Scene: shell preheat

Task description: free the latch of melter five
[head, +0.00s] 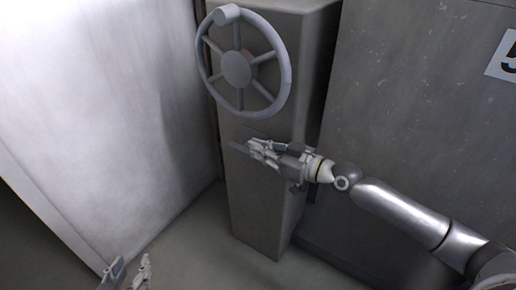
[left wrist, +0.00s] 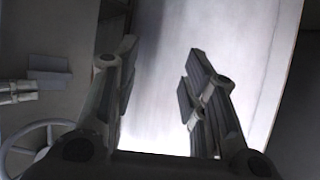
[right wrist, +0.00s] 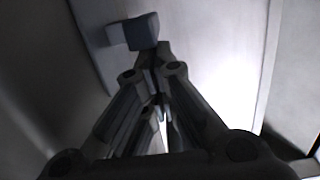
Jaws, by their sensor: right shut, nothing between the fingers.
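The plate with a black 5 (head: 508,60) is partly cut off at the right edge of the head view. A grey pillar carries a spoked handwheel (head: 237,69). A small grey bar (head: 238,148), which looks like the latch, sticks out left on the pillar's front below the wheel. My right gripper (head: 256,147) is shut and empty beside it. In the right wrist view a small blue-grey block (right wrist: 142,31) lies just beyond my fingertips; I cannot tell whether they touch. My left gripper (head: 128,274) is open and empty, low and left, away from the pillar.
The pillar (head: 265,200) stands between a bright pale panel (head: 100,100) at the left and a dark grey wall (head: 410,110) at the right. The floor (head: 190,250) in front of the pillar looks clear. The handwheel also shows in the left wrist view (left wrist: 52,128).

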